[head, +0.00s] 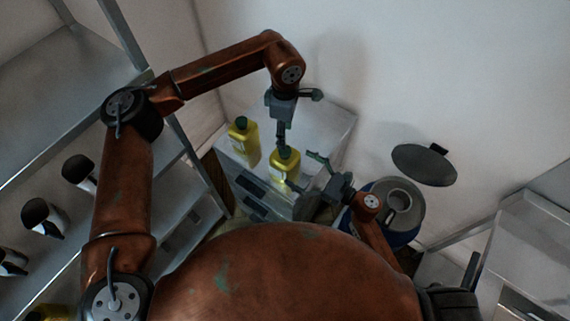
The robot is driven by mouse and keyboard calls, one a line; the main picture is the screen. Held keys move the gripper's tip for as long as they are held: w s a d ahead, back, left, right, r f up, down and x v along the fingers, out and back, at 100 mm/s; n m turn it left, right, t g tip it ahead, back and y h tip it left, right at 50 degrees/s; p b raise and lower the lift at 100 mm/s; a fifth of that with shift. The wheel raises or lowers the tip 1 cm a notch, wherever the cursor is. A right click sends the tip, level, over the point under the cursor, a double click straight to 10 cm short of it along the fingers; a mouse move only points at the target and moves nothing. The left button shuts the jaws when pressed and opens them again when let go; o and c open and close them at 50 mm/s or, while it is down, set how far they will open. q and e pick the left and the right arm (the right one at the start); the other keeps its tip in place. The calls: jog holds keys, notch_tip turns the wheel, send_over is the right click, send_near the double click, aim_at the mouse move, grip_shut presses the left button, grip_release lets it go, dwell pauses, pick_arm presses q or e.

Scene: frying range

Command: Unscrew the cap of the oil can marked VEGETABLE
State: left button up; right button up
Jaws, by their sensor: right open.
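Two yellow oil cans with dark green caps stand on a metal stand; their labels are too small to read. One can (284,176) is at the middle, and the other can (243,146) is behind it to the left. My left gripper (282,147) points down from above at the cap of the middle can and hides part of it. I cannot tell whether its fingers are closed on the cap. My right gripper (304,172) is open at the right side of the middle can, its fingers spread towards the can. I cannot tell whether they touch it.
A metal stand (330,128) bears the cans against the wall. To the right are a blue drum (414,228) with a grey vessel and a dark round lid (424,164). A metal shelf (70,85) on the left holds several dark-topped containers. A metal counter (530,240) stands at right.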

aim_at(285, 159)
jog(key=shift+x, duration=3.1)
jog(key=shift+c, duration=0.6)
